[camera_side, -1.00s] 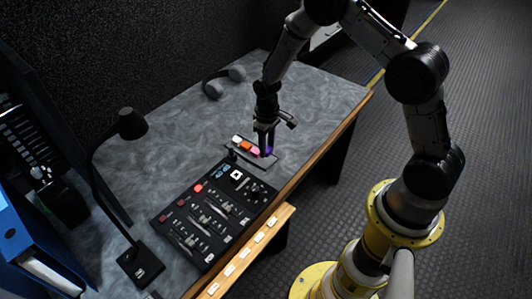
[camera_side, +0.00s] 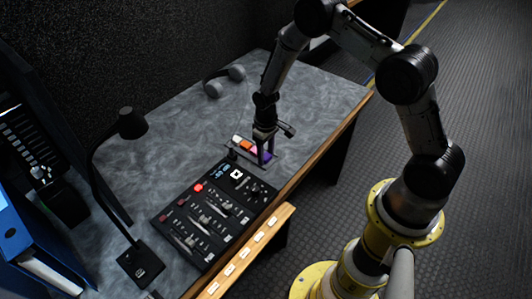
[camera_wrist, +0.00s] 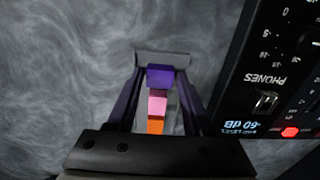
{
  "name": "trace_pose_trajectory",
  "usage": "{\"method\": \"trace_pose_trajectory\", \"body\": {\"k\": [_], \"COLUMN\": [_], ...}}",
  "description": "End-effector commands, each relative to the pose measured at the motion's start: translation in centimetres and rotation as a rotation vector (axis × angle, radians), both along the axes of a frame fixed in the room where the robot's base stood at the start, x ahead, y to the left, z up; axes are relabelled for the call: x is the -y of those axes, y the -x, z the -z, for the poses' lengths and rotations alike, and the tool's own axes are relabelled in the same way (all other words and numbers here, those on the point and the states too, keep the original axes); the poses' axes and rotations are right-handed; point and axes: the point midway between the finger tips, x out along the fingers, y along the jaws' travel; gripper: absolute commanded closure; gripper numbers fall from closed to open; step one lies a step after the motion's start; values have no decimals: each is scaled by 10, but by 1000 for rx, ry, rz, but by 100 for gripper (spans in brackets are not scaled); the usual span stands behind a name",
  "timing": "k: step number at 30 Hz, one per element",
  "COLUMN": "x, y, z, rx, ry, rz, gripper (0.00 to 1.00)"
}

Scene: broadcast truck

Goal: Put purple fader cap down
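The purple fader cap (camera_side: 266,155) sits at the right end of a row of caps on a small dark tray (camera_side: 262,163). The wrist view shows the purple cap (camera_wrist: 160,76) at one end of the tray (camera_wrist: 162,58), beside the pink cap (camera_wrist: 158,103). My gripper (camera_side: 265,157) is low over the tray, with its fingers on either side of the purple cap.
An orange cap (camera_side: 246,145) and a white cap (camera_side: 236,138) share the row. The mixing console (camera_side: 213,212) lies close in front of the tray. A desk lamp (camera_side: 132,123) stands left, headphones (camera_side: 223,80) lie at the back.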

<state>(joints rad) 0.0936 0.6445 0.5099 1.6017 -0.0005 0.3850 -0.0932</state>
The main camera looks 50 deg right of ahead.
Motion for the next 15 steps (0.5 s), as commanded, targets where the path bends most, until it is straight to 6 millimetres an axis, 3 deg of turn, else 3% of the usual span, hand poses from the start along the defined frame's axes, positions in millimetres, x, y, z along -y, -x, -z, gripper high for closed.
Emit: {"method": "trace_pose_trajectory", "body": {"k": [5, 15], "x": [0, 0], "y": [-1, -1], "z": [-10, -75], "rx": [3, 5], "ry": [0, 0], "rz": [0, 0], "gripper": [30, 30]}}
